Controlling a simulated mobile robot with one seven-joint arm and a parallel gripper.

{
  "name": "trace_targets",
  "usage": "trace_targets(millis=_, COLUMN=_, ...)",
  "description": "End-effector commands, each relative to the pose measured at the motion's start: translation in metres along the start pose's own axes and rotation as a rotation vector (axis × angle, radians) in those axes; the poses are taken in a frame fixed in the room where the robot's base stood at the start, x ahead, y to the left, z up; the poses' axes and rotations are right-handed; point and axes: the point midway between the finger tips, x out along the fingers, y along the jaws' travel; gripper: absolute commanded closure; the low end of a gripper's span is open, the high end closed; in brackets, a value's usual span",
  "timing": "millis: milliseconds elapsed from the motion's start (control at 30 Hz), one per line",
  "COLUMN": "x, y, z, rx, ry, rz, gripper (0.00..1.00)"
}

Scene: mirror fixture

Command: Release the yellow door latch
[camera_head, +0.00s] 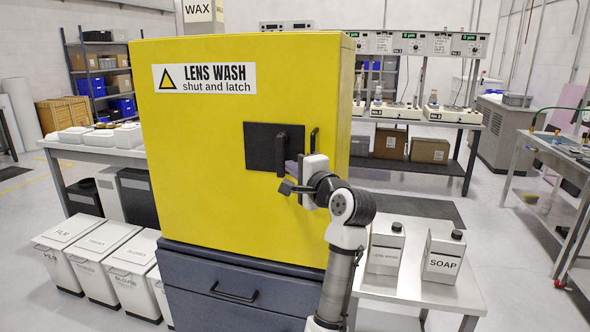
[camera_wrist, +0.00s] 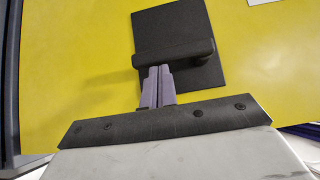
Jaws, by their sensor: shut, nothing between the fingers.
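The yellow door (camera_head: 200,150) of the lens wash cabinet faces me and looks shut. Its latch is a black bar handle (camera_head: 281,152) on a square black plate (camera_head: 259,147). In the wrist view the latch handle (camera_wrist: 175,53) lies across the plate (camera_wrist: 180,22). My gripper (camera_head: 291,168) is at the right side of the latch handle. In the wrist view its two lilac fingers (camera_wrist: 157,72) are together and empty, with their tips at the handle's edge. I cannot tell whether they touch it.
A second black handle (camera_head: 314,141) is right of the plate. A blue-grey drawer (camera_head: 235,293) sits below the door. White bins (camera_head: 110,260) stand at the left.

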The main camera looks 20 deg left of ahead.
Motion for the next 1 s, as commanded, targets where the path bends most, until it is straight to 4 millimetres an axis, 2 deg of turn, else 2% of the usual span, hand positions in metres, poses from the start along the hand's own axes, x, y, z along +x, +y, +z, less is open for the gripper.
trace_targets(millis=667, x=0.005, y=0.005, z=0.006, rx=0.083, ry=-0.002, rz=-0.084, gripper=1.0)
trace_targets(millis=1000, x=0.016, y=0.015, z=0.017, rx=0.236, ry=-0.004, rz=-0.234, gripper=1.0)
